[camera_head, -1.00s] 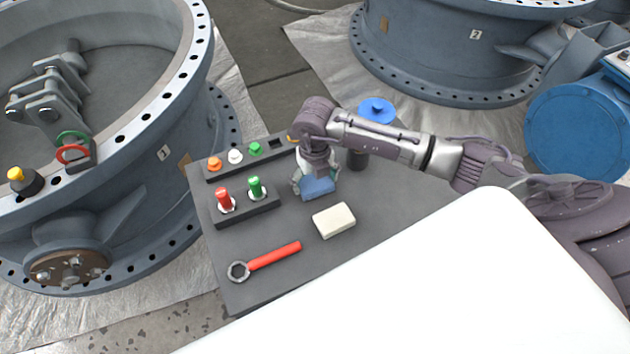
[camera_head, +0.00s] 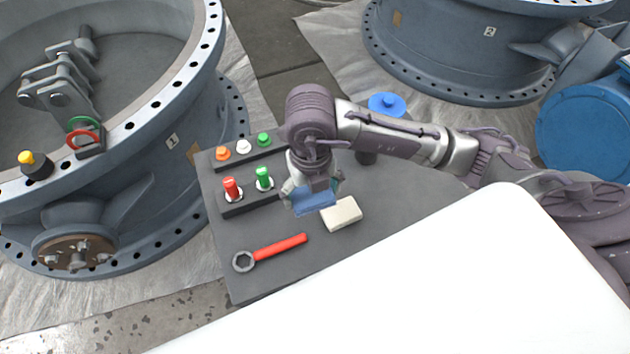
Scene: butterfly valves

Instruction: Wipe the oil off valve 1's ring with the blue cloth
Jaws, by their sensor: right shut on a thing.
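The blue cloth (camera_head: 313,203) is held in my right gripper (camera_head: 313,194), which is shut on it above the dark tabletop, just left of a cream block. Valve 1 (camera_head: 140,185) is the large grey flanged body at the left, marked with a "1" plate. Its bolted ring (camera_head: 196,62) runs around the top, apart from and left of the gripper. I cannot make out oil on the part of the ring that shows. My left gripper does not show.
The dark table (camera_head: 225,275) bears a cream block (camera_head: 342,214), a red-handled wrench (camera_head: 272,251), red (camera_head: 232,188) and green (camera_head: 264,178) plugs in a holder, and a rack of coloured knobs (camera_head: 243,147). A yellow-topped knob (camera_head: 35,165) and red ring (camera_head: 84,138) sit on valve 1's rim. Valve 2 (camera_head: 450,50) stands behind.

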